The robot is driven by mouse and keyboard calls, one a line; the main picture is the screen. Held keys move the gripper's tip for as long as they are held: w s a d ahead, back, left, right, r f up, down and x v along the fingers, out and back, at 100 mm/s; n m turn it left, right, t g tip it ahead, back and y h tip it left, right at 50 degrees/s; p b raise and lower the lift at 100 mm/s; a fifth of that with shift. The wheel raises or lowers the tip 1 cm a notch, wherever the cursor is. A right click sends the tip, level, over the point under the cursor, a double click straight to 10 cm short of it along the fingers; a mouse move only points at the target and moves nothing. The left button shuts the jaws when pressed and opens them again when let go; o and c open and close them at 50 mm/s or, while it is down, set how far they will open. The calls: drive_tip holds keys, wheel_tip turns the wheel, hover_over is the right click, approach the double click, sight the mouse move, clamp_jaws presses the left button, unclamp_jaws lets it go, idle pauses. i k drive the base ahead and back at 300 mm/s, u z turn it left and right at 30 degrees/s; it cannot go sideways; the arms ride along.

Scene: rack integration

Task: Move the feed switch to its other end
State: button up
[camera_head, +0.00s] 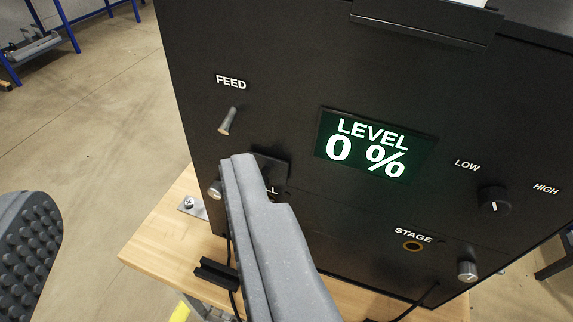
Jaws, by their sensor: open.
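The feed switch (228,121) is a small metal toggle lever under the white FEED label, at the upper left of a black panel. Its lever slants, with its lower end toward the lower left; which end is its free tip is hard to tell. My gripper (137,180) is open and empty. Its right finger stands in front of the panel, with its tip a little below the feed switch. Its left finger, with a studded pad, is at the left picture edge, over the floor. I see no contact with the switch.
The black panel (290,60) has a green display (374,146) reading LEVEL 0 %, a LOW-HIGH knob (494,201) and a STAGE label. My right finger partly hides another metal control (215,189) and its label. A wooden bench top (160,229) lies below. Open floor is at left.

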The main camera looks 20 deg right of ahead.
sight(224, 128)
drive_tip(key=z, duration=0.75)
drive_tip(key=k, duration=1.05)
drive_tip(key=u, duration=1.25)
drive_tip(key=i, duration=1)
drive_tip(key=z, duration=0.05)
